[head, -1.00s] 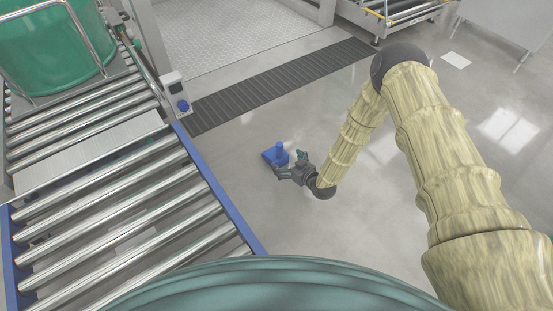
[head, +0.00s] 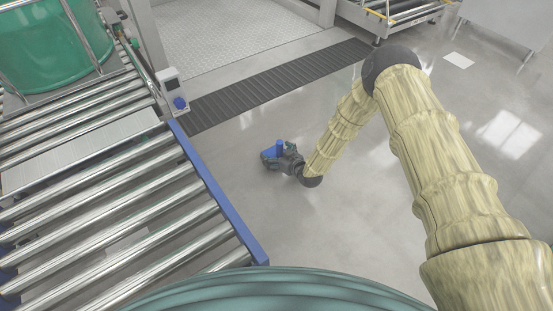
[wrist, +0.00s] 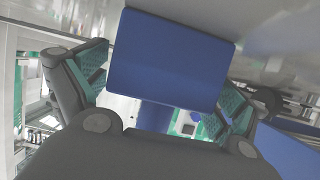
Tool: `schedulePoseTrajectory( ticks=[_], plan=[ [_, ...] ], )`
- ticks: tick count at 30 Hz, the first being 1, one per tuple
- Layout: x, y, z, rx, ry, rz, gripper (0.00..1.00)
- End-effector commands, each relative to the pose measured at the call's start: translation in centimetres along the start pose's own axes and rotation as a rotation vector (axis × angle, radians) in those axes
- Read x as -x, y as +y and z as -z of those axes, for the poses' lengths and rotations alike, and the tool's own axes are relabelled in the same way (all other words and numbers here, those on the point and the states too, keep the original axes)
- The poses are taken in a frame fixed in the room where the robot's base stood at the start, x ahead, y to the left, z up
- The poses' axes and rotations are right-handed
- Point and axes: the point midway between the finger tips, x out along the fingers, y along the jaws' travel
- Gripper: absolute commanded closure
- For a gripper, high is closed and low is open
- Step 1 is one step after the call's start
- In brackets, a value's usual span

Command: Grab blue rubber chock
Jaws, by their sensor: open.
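A roller conveyor (head: 110,215) with a blue side rail (head: 222,200) runs along the left. A green drum (head: 45,45) stands at the back left. A dark floor grating (head: 270,90) lies behind the chock. The floor to the right is open.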

Motion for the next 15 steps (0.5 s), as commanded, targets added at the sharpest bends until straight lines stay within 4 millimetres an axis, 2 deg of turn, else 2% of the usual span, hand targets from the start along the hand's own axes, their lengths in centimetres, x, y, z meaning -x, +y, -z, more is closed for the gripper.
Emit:
schedulePoseTrajectory(
  ticks=[6, 8, 15],
  plan=[
    [-0.05, -0.02, 0.09, 0.0, 0.0, 0.0, 0.04],
    [-0.05, -0.01, 0.08, 0.0, 0.0, 0.0, 0.13],
    [-0.03, 0.0, 0.06, 0.0, 0.0, 0.0, 0.56]
  ],
)
